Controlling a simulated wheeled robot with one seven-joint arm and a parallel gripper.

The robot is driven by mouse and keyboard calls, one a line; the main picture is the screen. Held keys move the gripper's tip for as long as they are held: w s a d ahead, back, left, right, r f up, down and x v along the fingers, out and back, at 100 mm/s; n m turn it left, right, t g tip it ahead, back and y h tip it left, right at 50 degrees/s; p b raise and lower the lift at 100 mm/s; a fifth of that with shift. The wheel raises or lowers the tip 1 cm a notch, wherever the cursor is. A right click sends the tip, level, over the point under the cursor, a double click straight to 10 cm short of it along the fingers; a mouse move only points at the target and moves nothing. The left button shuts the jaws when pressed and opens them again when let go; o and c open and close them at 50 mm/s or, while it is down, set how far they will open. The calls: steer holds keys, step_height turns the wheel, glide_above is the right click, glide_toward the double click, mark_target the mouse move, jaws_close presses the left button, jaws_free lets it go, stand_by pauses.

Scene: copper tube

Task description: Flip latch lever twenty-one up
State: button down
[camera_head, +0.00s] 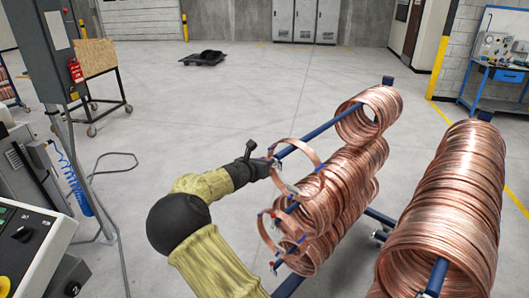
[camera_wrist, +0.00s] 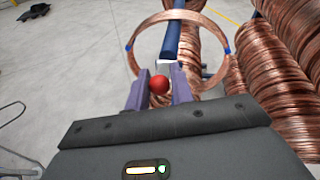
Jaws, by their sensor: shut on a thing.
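My gripper (camera_head: 270,161) is at the end of a blue rod (camera_head: 306,143) in the head view. In the wrist view my gripper (camera_wrist: 160,88) has its two purple fingers on either side of a red ball knob (camera_wrist: 159,84), the end of the latch lever. The fingers are shut on it. A pale latch part (camera_wrist: 164,68) shows just behind the knob, at the near end of the blue rod (camera_wrist: 172,38). The rest of the lever is hidden by the knob and fingers. No number can be read on it.
A loose copper ring (camera_head: 315,160) with blue ties hangs around the rod near my gripper. Thick copper coils (camera_head: 345,175) hang behind it, and another large coil stack (camera_head: 450,205) stands to the right. A control cabinet (camera_head: 45,45) stands at left. The floor beyond is open.

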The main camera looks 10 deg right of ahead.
steer(key=shift+w+d+r+m+g+y+p, duration=0.15)
steer(key=shift+r+g+y+p, duration=0.55)
steer(key=shift+p, duration=2.45)
steer(key=shift+w+d+r+m+g+y+p, duration=0.15)
steer(key=shift+r+g+y+p, duration=0.55)
steer(key=shift+p, duration=2.4)
steer(key=y+p, duration=0.1)
steer(key=p, duration=0.1)
steer(key=g+y+p, duration=0.1)
steer(key=p, duration=0.2)
steer(key=shift+w+d+r, duration=0.25)
steer(key=shift+w+d, duration=0.1)
steer(key=shift+w+d+r+m+g+y+p, duration=0.2)
steer(key=shift+w+d+g+y+p, duration=0.15)
steer(key=shift+g+y, duration=0.45)
steer(key=shift+w+d+r+m+g+y+p, duration=0.1)
steer(key=shift+w+d+m+g+y+p, duration=0.2)
steer(key=shift+g+y, duration=0.45)
steer(key=shift+w+d+g+y, duration=0.2)
steer(key=shift+d+g+y, duration=0.15)
steer(key=shift+g+y, duration=0.3)
steer(key=shift+w+d+g+y, duration=0.2)
steer(key=shift+d+g+y, duration=0.15)
steer(key=shift+y, duration=0.45)
steer(key=shift+g+y, duration=0.25)
steer(key=shift+y, duration=0.05)
steer(key=c, duration=1.3)
jaws_free()
steer(key=shift+d, duration=0.1)
